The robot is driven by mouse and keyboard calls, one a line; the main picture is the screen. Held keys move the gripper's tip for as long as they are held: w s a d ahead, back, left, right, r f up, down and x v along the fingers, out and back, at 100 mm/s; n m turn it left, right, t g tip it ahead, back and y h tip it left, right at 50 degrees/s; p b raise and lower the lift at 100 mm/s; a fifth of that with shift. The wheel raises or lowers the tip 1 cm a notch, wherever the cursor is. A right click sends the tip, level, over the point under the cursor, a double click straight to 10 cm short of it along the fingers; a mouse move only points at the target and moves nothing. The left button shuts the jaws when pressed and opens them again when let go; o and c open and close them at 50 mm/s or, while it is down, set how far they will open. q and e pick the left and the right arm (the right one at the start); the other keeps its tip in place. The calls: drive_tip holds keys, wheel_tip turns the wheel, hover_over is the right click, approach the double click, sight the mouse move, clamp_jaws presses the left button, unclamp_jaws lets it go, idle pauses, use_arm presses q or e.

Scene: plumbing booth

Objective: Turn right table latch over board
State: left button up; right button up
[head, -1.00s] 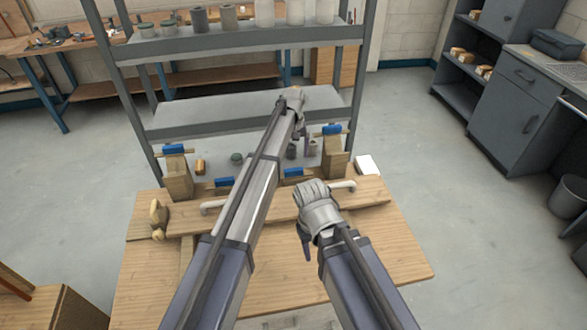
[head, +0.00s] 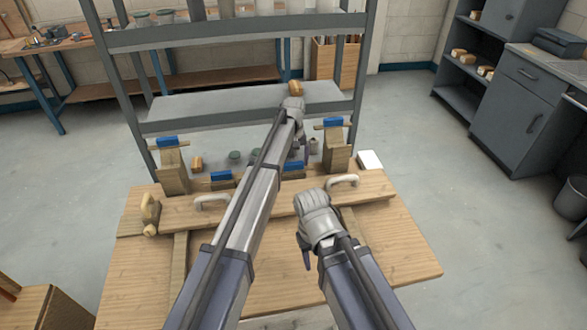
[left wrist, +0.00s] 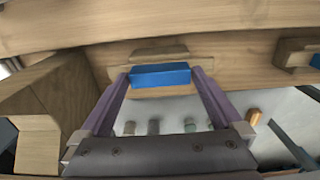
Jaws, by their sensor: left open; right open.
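The board (head: 255,205) lies across the table (head: 140,275), with a pale handle near each end. The right table latch, with a blue grip (head: 292,166), is at the table's back edge and partly hidden behind my left arm. My left gripper (head: 308,150) is open above and behind it. In the left wrist view, a blue block (left wrist: 160,76) on a wooden piece lies between the spread purple fingers of that gripper; contact cannot be told.
Wooden posts with blue-gripped pieces stand at the back left (head: 174,175) and back right (head: 336,155). Another blue grip (head: 221,177) is at the back edge. A metal shelf rack (head: 180,108) stands behind the table.

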use_arm(q)
drive_tip(key=shift+f, duration=0.2)
drive_tip(key=shift+c, duration=0.2)
clamp_jaws()
idle(0.5)
